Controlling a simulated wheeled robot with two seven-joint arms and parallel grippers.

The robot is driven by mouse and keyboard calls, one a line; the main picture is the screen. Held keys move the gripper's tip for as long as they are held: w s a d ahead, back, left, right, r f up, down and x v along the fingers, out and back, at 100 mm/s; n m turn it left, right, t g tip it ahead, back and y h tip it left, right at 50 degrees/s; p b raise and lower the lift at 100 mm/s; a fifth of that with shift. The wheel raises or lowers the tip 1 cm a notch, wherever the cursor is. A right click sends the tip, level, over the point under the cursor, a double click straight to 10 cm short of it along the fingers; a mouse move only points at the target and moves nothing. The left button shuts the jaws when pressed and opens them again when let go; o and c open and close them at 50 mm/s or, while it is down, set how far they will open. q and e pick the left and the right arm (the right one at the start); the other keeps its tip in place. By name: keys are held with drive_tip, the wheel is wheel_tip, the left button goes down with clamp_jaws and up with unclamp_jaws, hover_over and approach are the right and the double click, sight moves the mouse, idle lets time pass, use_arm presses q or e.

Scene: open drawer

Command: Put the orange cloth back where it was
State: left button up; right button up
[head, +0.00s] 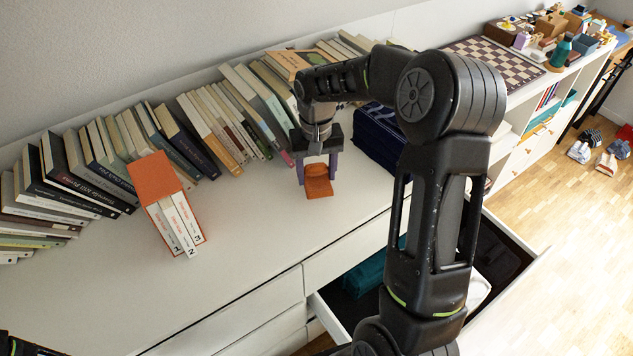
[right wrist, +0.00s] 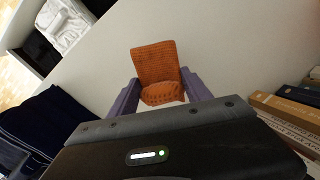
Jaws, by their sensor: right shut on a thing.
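The orange cloth (head: 319,187) is a small folded piece over the white dresser top (head: 255,220), in front of the row of books. My right gripper (head: 317,172) points down and is shut on the cloth, which sits between its purple fingers. In the right wrist view the cloth (right wrist: 155,70) shows its knitted texture and a folded edge between the fingertips (right wrist: 160,92). I cannot tell whether its lower edge touches the top. My left gripper is not in view.
An open drawer (head: 336,321) below the top's front edge holds teal cloth (head: 366,276) and something white, partly hidden by my right arm. A dark blue folded cloth (head: 378,142) lies right of the gripper. An orange book box (head: 154,178) stands left. The front left top is clear.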

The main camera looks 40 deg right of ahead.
sight(317, 175)
drive_tip(key=shift+f, duration=1.85)
drive_tip(key=shift+f, duration=0.1)
drive_tip(key=shift+f, duration=0.2)
drive_tip(key=o, duration=1.2)
drive_tip(key=shift+r, duration=0.1)
wheel_tip(317, 175, up, 12)
drive_tip(key=shift+r, duration=0.2)
